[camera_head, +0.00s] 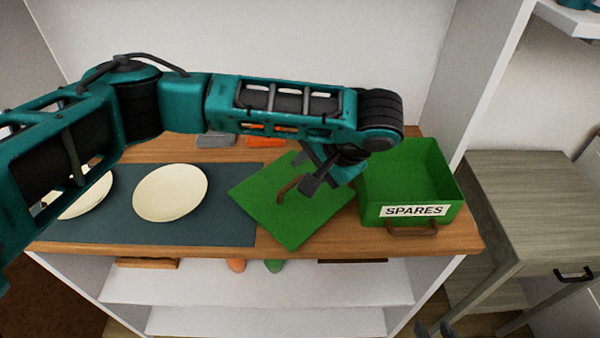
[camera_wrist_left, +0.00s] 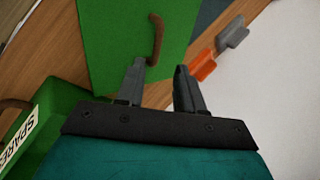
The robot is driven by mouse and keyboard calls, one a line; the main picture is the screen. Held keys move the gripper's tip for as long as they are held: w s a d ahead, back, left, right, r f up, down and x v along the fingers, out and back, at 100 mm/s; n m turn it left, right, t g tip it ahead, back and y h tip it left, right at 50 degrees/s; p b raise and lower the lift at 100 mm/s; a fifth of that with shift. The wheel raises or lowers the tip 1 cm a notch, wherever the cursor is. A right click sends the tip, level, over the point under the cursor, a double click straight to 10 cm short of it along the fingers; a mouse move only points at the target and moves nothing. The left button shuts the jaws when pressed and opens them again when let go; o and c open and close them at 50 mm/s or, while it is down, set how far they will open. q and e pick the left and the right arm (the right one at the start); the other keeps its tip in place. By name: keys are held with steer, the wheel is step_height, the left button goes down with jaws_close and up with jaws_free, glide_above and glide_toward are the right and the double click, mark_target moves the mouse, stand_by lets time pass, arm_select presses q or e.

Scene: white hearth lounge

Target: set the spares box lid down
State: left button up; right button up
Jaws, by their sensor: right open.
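The green spares box lid (camera_head: 265,205) appears to lie flat, turned at an angle, on the wooden top left of the box, with its brown handle (camera_head: 288,189) up. It overlaps the mat's right edge, and its near corner reaches the front edge. The open green spares box (camera_head: 412,180) stands to its right, labelled SPARES. My left gripper (camera_head: 312,184) is over the lid beside the handle. In the left wrist view its fingers (camera_wrist_left: 160,82) are apart with nothing between them; the lid (camera_wrist_left: 120,35) and handle (camera_wrist_left: 157,38) are just beyond. My right gripper (camera_head: 433,329) barely shows at the bottom edge, open.
Two cream plates, one fully visible (camera_head: 170,192), lie on a dark mat (camera_head: 225,225) at left. Grey (camera_head: 215,140) and orange (camera_head: 265,141) items sit at the back, behind my arm. A grey wooden table (camera_head: 530,190) stands at right. Little bare top (camera_head: 345,225) shows between lid and box.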

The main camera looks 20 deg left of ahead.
arm_select(q)
steer(key=p+v, duration=0.1)
steer(key=v, duration=0.6)
steer(key=shift+a+f, duration=0.1)
steer(key=s+d+f+m+g+h, duration=0.2)
steer(key=s+d+f+h, duration=0.5)
steer(key=s+d+h, duration=0.3)
steer(key=s+a+f+n+t+y, duration=0.1)
steer(key=s+a+f+n, duration=0.2)
steer(key=a, duration=0.5)
steer(key=s+a+f+n+t+y, duration=0.1)
steer(key=s+a+f, duration=0.1)
steer(key=s+a, duration=0.35)
steer(key=s+a+f+n+y, duration=0.1)
steer(key=s+a+f+n, duration=0.15)
steer(key=a, duration=0.65)
steer(key=w+d+f+m+t+h, duration=0.1)
steer(key=w+f+t, duration=0.6)
steer(key=f, duration=0.2)
steer(key=shift+d+f+t, duration=0.3)
steer(key=shift+d, duration=0.1)
